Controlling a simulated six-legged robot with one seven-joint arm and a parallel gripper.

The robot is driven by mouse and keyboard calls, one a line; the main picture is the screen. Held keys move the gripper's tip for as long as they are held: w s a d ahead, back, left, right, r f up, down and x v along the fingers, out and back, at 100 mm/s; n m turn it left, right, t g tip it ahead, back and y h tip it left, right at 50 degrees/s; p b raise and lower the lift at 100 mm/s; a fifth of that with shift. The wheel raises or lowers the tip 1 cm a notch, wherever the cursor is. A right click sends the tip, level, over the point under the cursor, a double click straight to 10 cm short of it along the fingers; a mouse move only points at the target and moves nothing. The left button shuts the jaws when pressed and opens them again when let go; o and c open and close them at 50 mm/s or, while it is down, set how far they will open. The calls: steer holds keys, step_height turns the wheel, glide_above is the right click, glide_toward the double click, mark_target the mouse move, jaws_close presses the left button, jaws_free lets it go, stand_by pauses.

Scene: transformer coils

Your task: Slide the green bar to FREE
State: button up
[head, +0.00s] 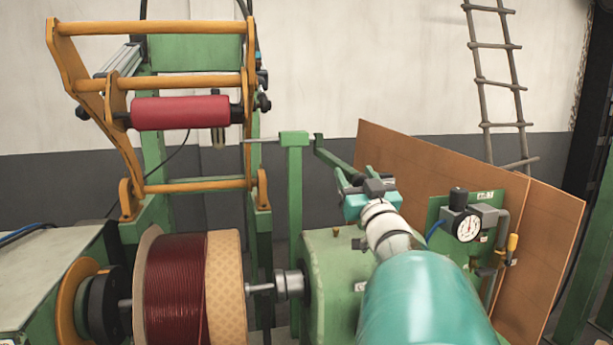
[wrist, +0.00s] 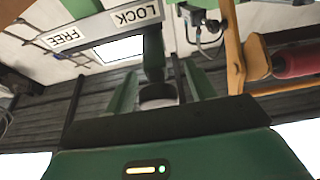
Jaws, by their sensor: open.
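The green bar (head: 336,157) runs from near the top of a green post down towards my gripper (head: 346,179) in the head view. In the wrist view a dark green part of the bar (wrist: 153,58) stands close to the LOCK label (wrist: 137,15). The FREE label (wrist: 68,36) lies further left. My gripper (wrist: 159,82) is open, with one green finger on each side of a grey round end (wrist: 158,95). I cannot tell whether the fingers touch it. The labels are not readable in the head view.
The green post (head: 293,200) stands left of my gripper. An orange frame with a red roller (head: 180,113) and a wound coil (head: 177,290) are at left. A gauge panel (head: 466,228) and a brown board (head: 400,155) are at right.

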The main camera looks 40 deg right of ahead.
steer(key=shift+s+a+r, duration=0.1)
steer(key=shift+s, duration=0.15)
steer(key=shift+c, duration=0.4)
steer(key=shift+w, duration=0.1)
steer(key=c, duration=0.4)
jaws_close()
steer(key=s+d, duration=0.5)
steer(key=d, duration=0.4)
steer(key=shift+s, duration=0.35)
